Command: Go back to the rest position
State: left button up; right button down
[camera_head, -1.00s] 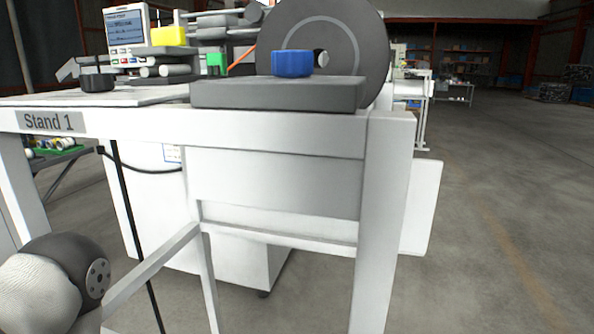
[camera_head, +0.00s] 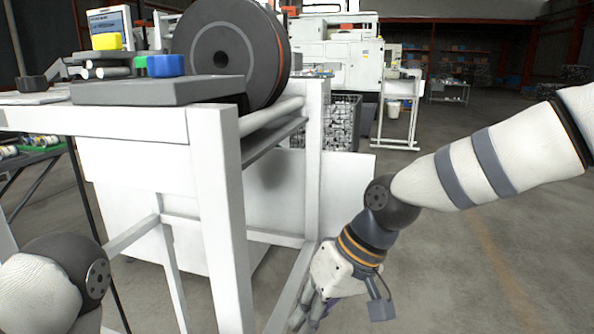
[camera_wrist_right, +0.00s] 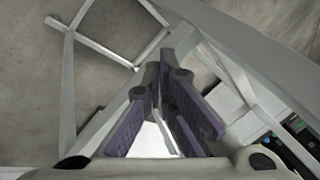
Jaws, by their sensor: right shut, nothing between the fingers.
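My right arm comes in from the right in the head view. Its gripper (camera_head: 308,316) points down at the lower edge, beside the white stand and below its top. The right wrist view shows its fingers (camera_wrist_right: 158,98) with purple pads, shut with nothing held. Pale stand bars and floor lie behind the fingers there. My left arm shows only a rounded dark and white joint at the lower left of the head view. Its gripper is out of view.
The white stand (camera_head: 215,165) fills the left and centre. On it are a grey slab (camera_head: 150,92), a blue piece (camera_head: 166,65) and a large dark wheel (camera_head: 215,48). A wire basket (camera_head: 343,122) stands behind. Open floor (camera_head: 500,260) lies to the right.

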jog(key=s+d+f+m+g+h, duration=0.1)
jog(key=s+d+f+m, duration=0.15)
jog(key=s+f, duration=0.65)
jog(key=s+d+f+m, duration=0.2)
jog(key=s+d+f, duration=0.3)
jog(key=f, duration=0.7)
jog(key=s+d+f+m+h, duration=0.1)
jog(key=s+d+f+h, duration=0.1)
jog(key=s+d, duration=0.4)
jog(key=s+d+f+h, duration=0.2)
jog(key=s+d+f, duration=0.1)
jog(key=s+d, duration=0.4)
jog(key=s, duration=0.3)
jog(key=shift+s+d+m, duration=0.2)
jog(key=shift+d+m, duration=0.1)
jog(key=shift+m, duration=0.05)
